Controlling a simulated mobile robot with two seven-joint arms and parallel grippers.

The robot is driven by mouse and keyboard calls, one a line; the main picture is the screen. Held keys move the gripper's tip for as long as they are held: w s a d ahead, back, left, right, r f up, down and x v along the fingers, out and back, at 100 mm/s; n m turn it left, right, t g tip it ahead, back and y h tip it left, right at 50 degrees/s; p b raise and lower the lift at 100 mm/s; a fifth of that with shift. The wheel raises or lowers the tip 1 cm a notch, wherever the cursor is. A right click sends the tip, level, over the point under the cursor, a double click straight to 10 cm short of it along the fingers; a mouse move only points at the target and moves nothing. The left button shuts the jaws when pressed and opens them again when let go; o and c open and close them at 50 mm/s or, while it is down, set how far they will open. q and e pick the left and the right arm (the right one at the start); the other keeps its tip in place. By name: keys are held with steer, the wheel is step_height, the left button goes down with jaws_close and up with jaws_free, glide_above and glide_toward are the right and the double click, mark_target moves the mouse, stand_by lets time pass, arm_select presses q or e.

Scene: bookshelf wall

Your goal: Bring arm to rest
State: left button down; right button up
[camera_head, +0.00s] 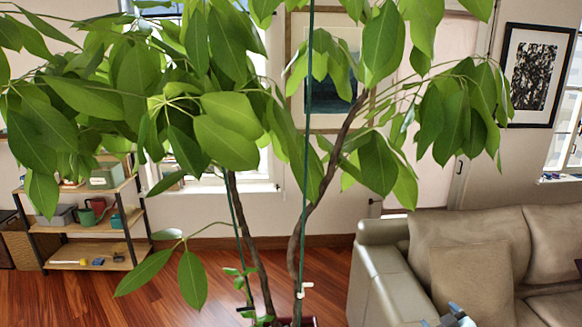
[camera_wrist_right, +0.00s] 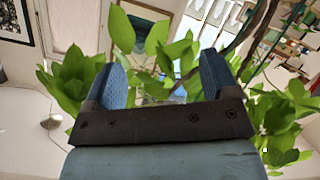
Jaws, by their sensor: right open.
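My right gripper (camera_head: 455,318) shows only as small blue-grey finger parts at the bottom edge of the head view, in front of the sofa. In the right wrist view the right gripper (camera_wrist_right: 163,72) has its two blue fingers wide apart, with nothing held between them. Plant leaves show behind the fingers there, and I cannot tell how far away they are. My left gripper is in neither view.
A tall leafy plant (camera_head: 230,130) fills the head view's centre, its trunks tied to green stakes. A beige sofa (camera_head: 390,270) stands right. A wooden shelf (camera_head: 70,227) with containers and tools stands left. The wooden floor (camera_head: 170,290) is clear between shelf and plant.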

steer(key=s+a+f+g+y, duration=0.2)
steer(key=s+a+f, duration=0.9)
steer(key=s, duration=0.4)
steer(key=s+a+m+g, duration=0.1)
steer(key=s+a, duration=0.4)
steer(key=s, duration=0.3)
steer(key=s+a+f+m+y, duration=0.1)
steer(key=s+a, duration=0.5)
steer(key=s, duration=0.3)
steer(key=shift+s+a+f+m+g, duration=0.2)
steer(key=shift+m+g, duration=0.1)
steer(key=shift+g, duration=0.1)
